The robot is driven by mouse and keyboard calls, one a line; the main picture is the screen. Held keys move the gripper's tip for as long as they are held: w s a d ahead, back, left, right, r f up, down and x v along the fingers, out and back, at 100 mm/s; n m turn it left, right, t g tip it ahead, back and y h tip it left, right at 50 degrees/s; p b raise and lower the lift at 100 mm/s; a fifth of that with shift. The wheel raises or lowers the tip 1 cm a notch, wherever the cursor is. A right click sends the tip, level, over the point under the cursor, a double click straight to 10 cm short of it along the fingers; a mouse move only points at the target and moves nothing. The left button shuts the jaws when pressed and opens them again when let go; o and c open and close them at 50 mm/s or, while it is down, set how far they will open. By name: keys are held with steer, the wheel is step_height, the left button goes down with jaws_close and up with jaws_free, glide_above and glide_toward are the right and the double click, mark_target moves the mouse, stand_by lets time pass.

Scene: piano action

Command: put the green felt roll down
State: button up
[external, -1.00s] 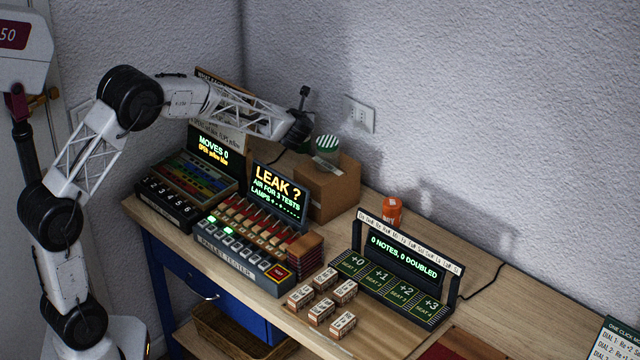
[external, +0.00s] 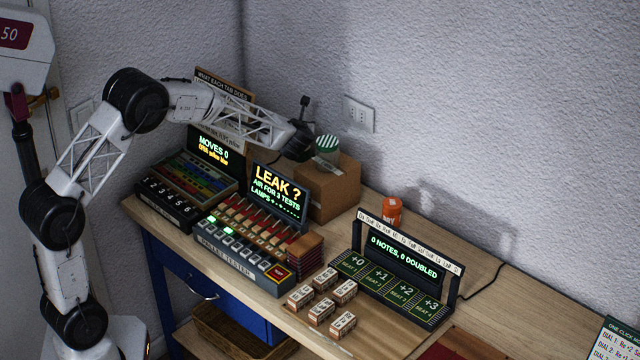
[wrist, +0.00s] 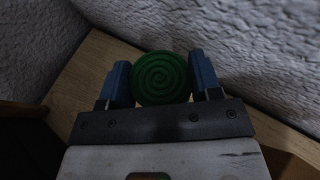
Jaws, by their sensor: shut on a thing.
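The green felt roll (wrist: 160,82) shows its spiral end in the wrist view, between the two blue fingers of my gripper (wrist: 161,66). The gripper is shut on it, one finger on each side. Wooden surface shows beyond the roll, close to the wall; I cannot tell whether the roll touches it. In the external view the end of my arm is at the back of the bench, by the cardboard box (external: 336,192). The fingers and the roll cannot be made out there.
The leak display (external: 279,193) and the moves panel (external: 214,150) stand in front and to the left. An orange container (external: 392,211) stands farther right. Rough walls close the back.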

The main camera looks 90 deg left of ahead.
steer(key=shift+f, duration=1.6)
steer(key=shift+f, duration=0.6)
